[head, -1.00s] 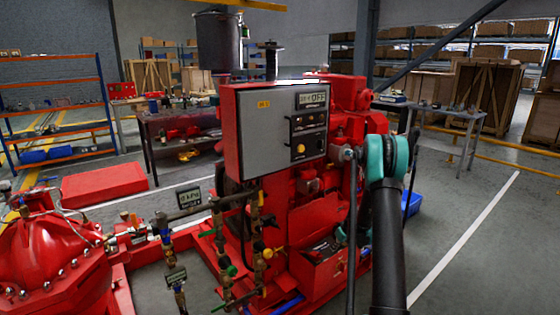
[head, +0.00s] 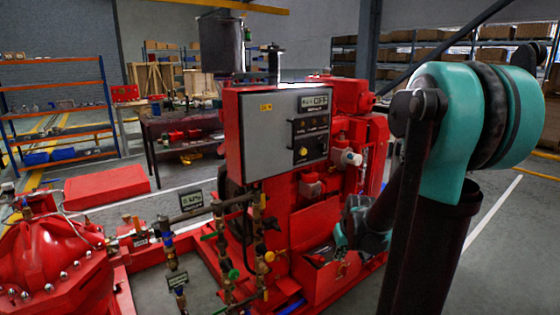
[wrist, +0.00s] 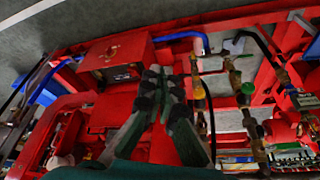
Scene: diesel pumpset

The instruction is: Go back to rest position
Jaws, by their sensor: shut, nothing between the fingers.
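My gripper (wrist: 161,78) shows in the wrist view with its two dark fingers brought together at the tips and nothing between them. It is above the red pumpset, with a red box and brass valves beyond it. In the head view my arm's large teal joint is at the right, and the far end of my arm reaches left in front of the red engine (head: 352,98); the fingertips are hard to make out there. The grey control panel (head: 283,135) on the red cabinet has a display reading OFF.
Brass valves and pipes (head: 262,225) stand in front of the cabinet. A red pump casing (head: 50,250) is at the lower left. A workbench (head: 170,135) and an orange-blue shelf (head: 60,110) stand behind. Open floor with a white line lies at the right.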

